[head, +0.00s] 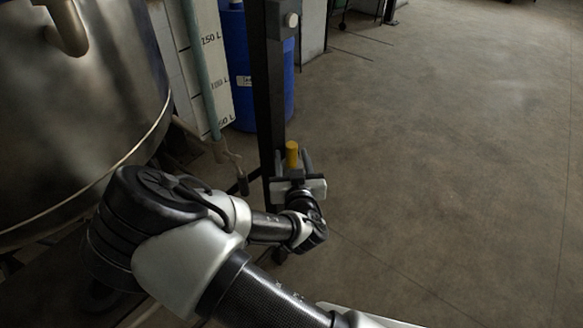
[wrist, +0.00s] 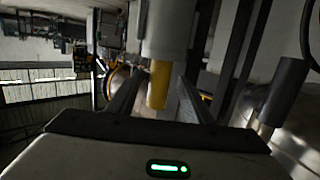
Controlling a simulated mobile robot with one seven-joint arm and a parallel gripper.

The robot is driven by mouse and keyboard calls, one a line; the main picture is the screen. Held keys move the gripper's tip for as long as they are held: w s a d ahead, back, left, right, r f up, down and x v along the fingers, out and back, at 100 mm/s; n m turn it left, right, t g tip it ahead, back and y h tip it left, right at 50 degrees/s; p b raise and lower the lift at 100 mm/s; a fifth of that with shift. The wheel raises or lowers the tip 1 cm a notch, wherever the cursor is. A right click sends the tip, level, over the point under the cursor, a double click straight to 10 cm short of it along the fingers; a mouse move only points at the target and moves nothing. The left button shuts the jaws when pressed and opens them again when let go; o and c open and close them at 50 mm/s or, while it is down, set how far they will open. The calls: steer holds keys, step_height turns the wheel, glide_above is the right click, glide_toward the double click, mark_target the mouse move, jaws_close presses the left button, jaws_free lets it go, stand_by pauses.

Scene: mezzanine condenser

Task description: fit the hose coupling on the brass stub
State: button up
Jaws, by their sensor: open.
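A short brass-yellow cylinder (head: 291,153), which looks like the brass stub, stands upright at the end of my gripper (head: 292,164) in the head view. In the wrist view the yellow cylinder (wrist: 158,84) shows between the two dark fingers of my gripper (wrist: 160,92), below a wider grey cylinder (wrist: 168,30). The fingers are apart; I cannot tell whether either touches it. A grey-green hose (head: 202,75) hangs at left in the head view. A dark cylindrical end (head: 243,183) hangs left of my gripper; it may be the hose coupling, but I cannot tell.
A black post (head: 262,90) stands just behind my gripper. A large steel tank (head: 80,110) fills the left. A blue drum (head: 241,70) and a white panel with litre marks (head: 205,70) stand behind. The floor (head: 450,150) at right is clear.

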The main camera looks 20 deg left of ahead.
steer(key=shift+w+a+f, duration=0.1)
steer(key=shift+w+a, duration=0.15)
steer(key=shift+w, duration=0.45)
jaws_close()
steer(key=shift+r, duration=0.2)
